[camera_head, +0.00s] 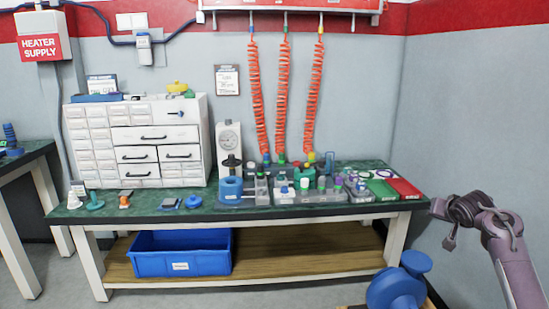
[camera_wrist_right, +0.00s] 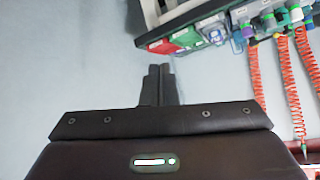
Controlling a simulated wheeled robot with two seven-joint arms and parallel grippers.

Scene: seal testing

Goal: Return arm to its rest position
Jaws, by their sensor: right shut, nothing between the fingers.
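My right arm comes in from the right in the head view. Its gripper (camera_head: 449,242) hangs in the air just right of the workbench (camera_head: 300,206), apart from it. In the right wrist view my right gripper (camera_wrist_right: 160,68) has its two dark fingers together, with nothing between them. Beyond the fingers, that view shows the grey wall and the bench's end. My left gripper is in neither view.
The bench holds a white drawer cabinet (camera_head: 158,110), a blue-based test device (camera_head: 230,188) and racks of fittings. Red coiled hoses (camera_head: 283,100) hang above. A red tray (camera_head: 404,188) lies at the right end. A blue bin (camera_head: 180,262) sits on the lower shelf. A blue round object (camera_head: 396,290) stands below my right arm.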

